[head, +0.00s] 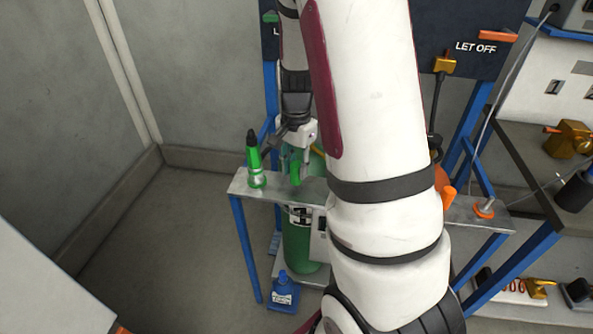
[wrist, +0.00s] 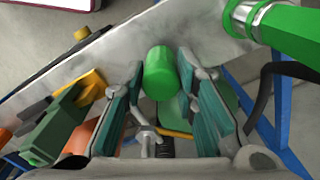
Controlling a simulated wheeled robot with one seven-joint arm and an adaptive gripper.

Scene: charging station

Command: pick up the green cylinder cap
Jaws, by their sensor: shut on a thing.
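The green cylinder cap (wrist: 160,73) is a short, rounded green piece between the two fingertips of my gripper (wrist: 161,68) in the wrist view. The fingers close on it from both sides, and it sticks out beyond their tips. In the head view the cap (head: 295,170) shows as a small green shape just below my gripper (head: 297,152), at the metal shelf's height. My arm hides part of this area. A green gas cylinder (head: 300,246) stands below. I cannot tell whether the cap touches anything beneath it.
A green bottle-shaped tool with a black tip (head: 254,162) stands on the metal shelf (head: 240,185), close left of my gripper. Blue frame legs (head: 245,250) support the shelf. A blue bottle (head: 283,292) stands lower down. An orange part (head: 447,190) is right of my arm. Open floor lies left.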

